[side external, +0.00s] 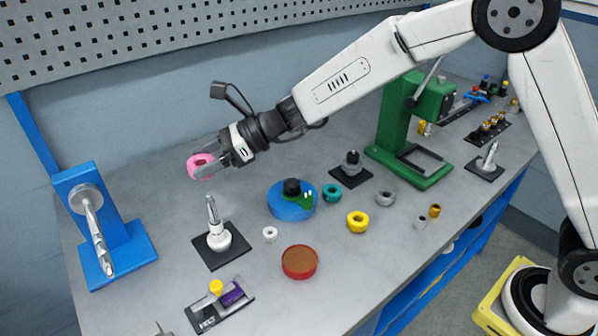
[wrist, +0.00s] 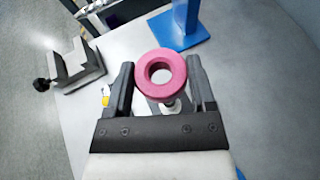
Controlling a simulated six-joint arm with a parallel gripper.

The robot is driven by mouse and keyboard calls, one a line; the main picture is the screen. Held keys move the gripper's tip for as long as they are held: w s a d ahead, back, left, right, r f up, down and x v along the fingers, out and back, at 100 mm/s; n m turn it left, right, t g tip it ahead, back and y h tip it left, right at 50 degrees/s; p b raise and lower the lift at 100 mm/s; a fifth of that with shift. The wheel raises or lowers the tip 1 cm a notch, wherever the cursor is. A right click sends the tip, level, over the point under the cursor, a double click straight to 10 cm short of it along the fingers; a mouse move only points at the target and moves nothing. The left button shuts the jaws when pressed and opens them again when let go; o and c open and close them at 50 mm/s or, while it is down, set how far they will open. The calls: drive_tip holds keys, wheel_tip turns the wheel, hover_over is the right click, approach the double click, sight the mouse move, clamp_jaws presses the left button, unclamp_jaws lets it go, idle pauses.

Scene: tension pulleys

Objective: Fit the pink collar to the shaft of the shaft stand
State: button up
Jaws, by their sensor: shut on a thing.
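The pink collar (side external: 201,167) is a thick ring held between the fingers of my gripper (side external: 214,158), high above the bench. In the wrist view the collar (wrist: 146,84) sits between the two fingertips (wrist: 160,72), its hole facing the camera. An upright stand (side external: 217,238) with a silver shaft and white collar-like foot on a black plate stands below my gripper, apart from it. A pale shaft tip (wrist: 171,106) shows partly behind the collar in the wrist view. A blue stand (side external: 84,215) with a sideways silver shaft (side external: 94,230) is at the left.
A blue round tray (side external: 284,209), a red-rimmed dish (side external: 299,272), a yellow ring (side external: 357,222) and a white ring (side external: 270,234) lie to the right. A green press (side external: 391,140) stands further back. A black holder (side external: 207,317) with a purple piece is at the front.

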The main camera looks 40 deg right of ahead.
drive_tip(key=shift+f, duration=2.25)
drive_tip(key=shift+f, duration=4.4)
idle(1.3)
